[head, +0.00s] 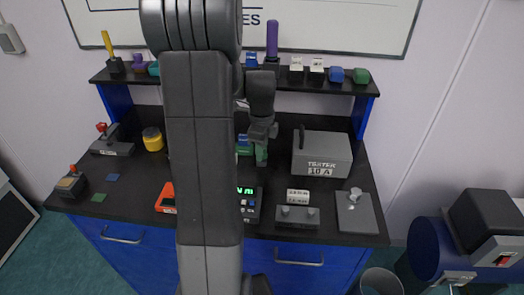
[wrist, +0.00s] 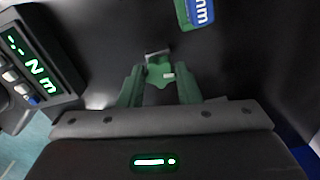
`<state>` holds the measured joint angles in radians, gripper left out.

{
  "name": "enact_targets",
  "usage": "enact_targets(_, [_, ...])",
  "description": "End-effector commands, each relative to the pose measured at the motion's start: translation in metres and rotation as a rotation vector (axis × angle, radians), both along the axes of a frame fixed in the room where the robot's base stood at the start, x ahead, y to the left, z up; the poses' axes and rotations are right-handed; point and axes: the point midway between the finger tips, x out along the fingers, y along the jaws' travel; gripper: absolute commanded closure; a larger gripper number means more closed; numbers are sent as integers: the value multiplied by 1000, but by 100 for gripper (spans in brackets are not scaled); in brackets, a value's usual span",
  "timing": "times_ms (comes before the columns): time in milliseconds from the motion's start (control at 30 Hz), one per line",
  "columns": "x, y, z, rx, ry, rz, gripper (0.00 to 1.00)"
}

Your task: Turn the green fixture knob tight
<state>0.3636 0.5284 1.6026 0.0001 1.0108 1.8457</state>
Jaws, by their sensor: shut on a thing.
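The green fixture knob (wrist: 157,76) sits between my gripper's fingertips in the wrist view, with a small grey metal piece at its far edge. My gripper (wrist: 158,70) has green fingers, one on each side of the knob, and is shut on it. In the head view my gripper (head: 261,155) points down over the black bench, right of my arm link. The knob cannot be made out there. A meter with a green lit display (head: 245,190) stands in front of the gripper; it also shows at the left of the wrist view (wrist: 35,65).
A blue and green labelled block (wrist: 197,12) lies beyond the knob. A grey box (head: 321,155) stands right of my gripper. A grey block with two knobs (head: 297,217) and a grey plate (head: 357,215) are at the front right. A shelf (head: 340,88) runs behind.

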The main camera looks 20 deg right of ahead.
Motion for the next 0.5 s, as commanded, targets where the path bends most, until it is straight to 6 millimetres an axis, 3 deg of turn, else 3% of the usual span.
enact_targets(300, [0,0,1,-1,-1,-313,93])
enact_targets(500, [0,0,1,-1,-2,-368,93])
